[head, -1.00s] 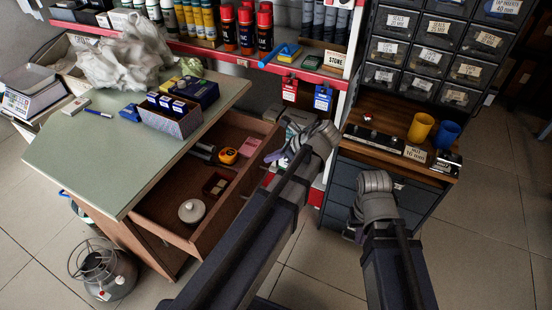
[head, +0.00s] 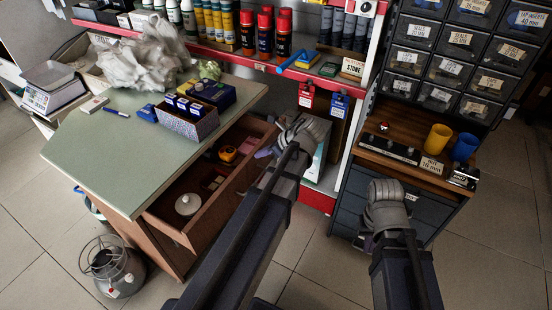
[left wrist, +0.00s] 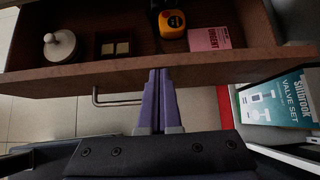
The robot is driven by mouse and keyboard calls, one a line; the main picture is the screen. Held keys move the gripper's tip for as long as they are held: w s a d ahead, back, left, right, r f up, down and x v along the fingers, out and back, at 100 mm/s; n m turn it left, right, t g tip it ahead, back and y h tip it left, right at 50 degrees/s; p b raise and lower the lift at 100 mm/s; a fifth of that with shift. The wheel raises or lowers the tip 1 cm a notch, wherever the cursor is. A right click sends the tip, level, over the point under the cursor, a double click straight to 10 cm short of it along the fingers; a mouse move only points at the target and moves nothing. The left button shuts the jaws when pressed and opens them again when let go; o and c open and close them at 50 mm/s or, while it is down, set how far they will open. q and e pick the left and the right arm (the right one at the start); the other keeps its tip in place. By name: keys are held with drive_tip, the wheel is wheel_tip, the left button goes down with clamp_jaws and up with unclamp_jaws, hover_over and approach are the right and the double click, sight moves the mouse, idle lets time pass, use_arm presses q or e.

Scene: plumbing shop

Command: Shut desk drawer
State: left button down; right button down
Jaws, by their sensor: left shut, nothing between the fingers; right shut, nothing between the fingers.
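The desk drawer (head: 232,199) is partly open under the green-topped desk (head: 100,150). In the left wrist view its brown front panel (left wrist: 60,78) crosses the picture, with a bar handle (left wrist: 95,97) below. My left gripper (head: 262,153) is shut and empty at the outer face of the drawer front; in the left wrist view its purple fingertips (left wrist: 158,72) meet the panel and seem to touch it. My right gripper (head: 364,243) is shut and empty, low before the grey drawer cabinet, apart from the desk.
The drawer holds a round white lidded pot (head: 188,204), a yellow tape measure (head: 228,154) and a pink card (left wrist: 210,38). A valve set box (left wrist: 275,102) stands beside the drawer. Floor before the drawer is clear.

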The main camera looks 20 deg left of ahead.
use_arm(q)
drive_tip(key=a, duration=1)
drive_tip(key=shift+w+a, duration=0.15)
drive_tip(key=shift+w, duration=0.25)
